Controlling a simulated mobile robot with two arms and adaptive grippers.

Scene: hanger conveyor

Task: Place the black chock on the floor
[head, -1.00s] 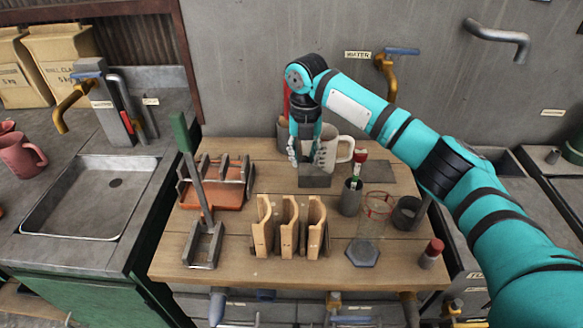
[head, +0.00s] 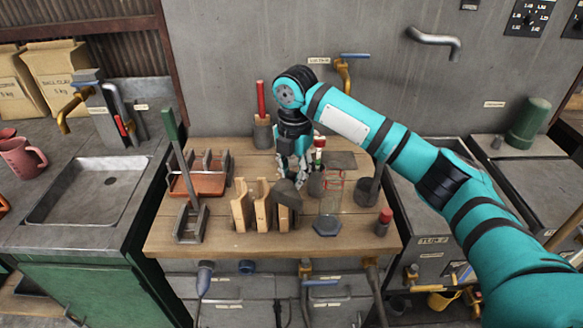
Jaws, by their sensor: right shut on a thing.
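The black chock (head: 287,193) is a dark, wedge-like block above the wooden bench (head: 215,240), at the right end of the wooden slotted holders. My right gripper (head: 291,175) points down and is shut on the chock from above. From this view I cannot tell whether the chock touches the holder below it. My left gripper is not in view. No clear patch of floor shows in the head view.
A glass (head: 331,190) is close on the gripper's right. A sink (head: 85,190) is at left.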

